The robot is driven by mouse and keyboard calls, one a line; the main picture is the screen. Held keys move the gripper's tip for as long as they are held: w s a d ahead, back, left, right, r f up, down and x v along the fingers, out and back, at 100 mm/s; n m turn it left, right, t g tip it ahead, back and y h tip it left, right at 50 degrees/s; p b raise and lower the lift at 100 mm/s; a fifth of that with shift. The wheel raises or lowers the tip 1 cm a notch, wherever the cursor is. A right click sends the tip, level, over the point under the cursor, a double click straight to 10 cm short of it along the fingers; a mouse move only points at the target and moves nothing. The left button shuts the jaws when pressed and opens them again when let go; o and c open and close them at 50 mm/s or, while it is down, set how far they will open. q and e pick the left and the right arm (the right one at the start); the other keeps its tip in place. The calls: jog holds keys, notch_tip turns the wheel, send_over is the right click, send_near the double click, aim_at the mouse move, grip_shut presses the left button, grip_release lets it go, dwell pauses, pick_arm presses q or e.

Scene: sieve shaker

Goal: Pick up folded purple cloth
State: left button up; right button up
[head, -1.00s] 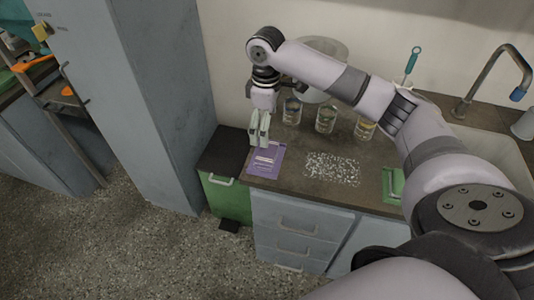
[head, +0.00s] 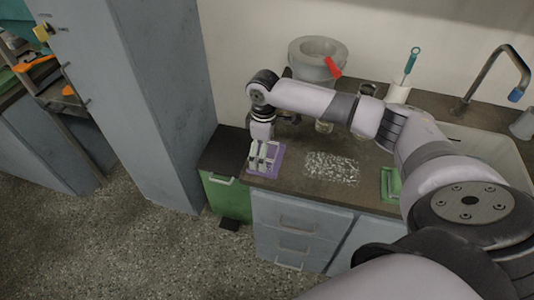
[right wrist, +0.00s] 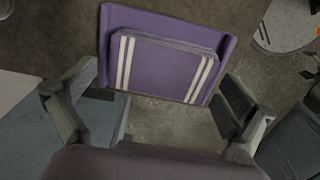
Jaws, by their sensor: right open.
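The folded purple cloth (right wrist: 163,69) has white stripes near both ends and lies on a flat purple mat or larger layer (right wrist: 228,45) at the counter's left front corner. In the head view the purple cloth (head: 277,158) is partly hidden by my right gripper (head: 262,164). In the right wrist view my right gripper (right wrist: 158,108) is open, with one finger on each side of the cloth's near edge and nothing visibly held between them. Whether the fingers touch the cloth cannot be told. My left gripper is not in view.
Scattered white bits (head: 332,168) lie on the counter right of the cloth. A green item (head: 391,184) lies farther right. A green bin (head: 226,195) stands left of the drawers.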

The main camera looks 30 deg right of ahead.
jog(key=shift+c, duration=0.5)
jog(key=c, duration=1)
jog(key=shift+r, duration=0.2)
notch_tip(320, 180, up, 20)
jog(key=shift+f, duration=0.1)
